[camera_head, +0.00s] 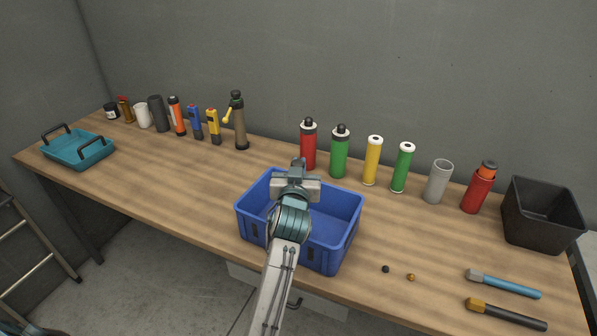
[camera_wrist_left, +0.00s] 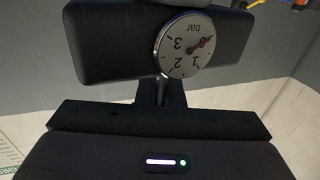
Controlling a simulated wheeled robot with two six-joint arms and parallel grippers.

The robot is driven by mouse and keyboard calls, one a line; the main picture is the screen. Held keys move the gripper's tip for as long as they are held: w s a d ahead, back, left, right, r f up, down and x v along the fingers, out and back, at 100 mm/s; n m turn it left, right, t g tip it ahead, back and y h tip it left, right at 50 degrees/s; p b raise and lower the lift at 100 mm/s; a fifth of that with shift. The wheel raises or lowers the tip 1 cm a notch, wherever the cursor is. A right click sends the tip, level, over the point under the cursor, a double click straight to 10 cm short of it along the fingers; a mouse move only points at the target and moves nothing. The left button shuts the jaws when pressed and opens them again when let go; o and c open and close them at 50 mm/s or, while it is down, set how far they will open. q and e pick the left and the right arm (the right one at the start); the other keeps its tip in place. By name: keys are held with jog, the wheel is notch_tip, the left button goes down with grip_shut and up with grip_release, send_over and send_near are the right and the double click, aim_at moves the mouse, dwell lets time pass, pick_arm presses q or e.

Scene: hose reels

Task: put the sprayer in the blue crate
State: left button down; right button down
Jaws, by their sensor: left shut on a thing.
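The blue crate (camera_head: 343,236) stands on the wooden table near its front edge, and looks empty where I can see inside. My left gripper (camera_head: 297,172) is over the crate. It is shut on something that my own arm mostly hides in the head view. In the wrist view a round dial marked "bar" (camera_wrist_left: 187,43) sits in front of a dark block; I cannot tell whether it belongs to the held thing. A brown bottle with a dark top and a yellow side lever (camera_head: 239,124), which looks like a sprayer, stands upright at the back, apart from my gripper. My right gripper is out of view.
Red and green bottles (camera_head: 339,156), yellow and green tubes (camera_head: 372,162) and a grey cup (camera_head: 438,182) line the back. A black bin (camera_head: 543,216) is at the right, near two tools (camera_head: 505,284). A teal tray (camera_head: 78,150) is at the left. The left-middle tabletop is clear.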

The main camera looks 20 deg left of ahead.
pick_arm(q)
jog(key=shift+f, duration=1.05)
jog(key=c, duration=1.6)
grip_release()
jog(key=shift+o, duration=0.2)
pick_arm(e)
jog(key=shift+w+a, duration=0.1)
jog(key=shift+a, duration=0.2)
pick_arm(q)
jog(key=shift+r, duration=0.1)
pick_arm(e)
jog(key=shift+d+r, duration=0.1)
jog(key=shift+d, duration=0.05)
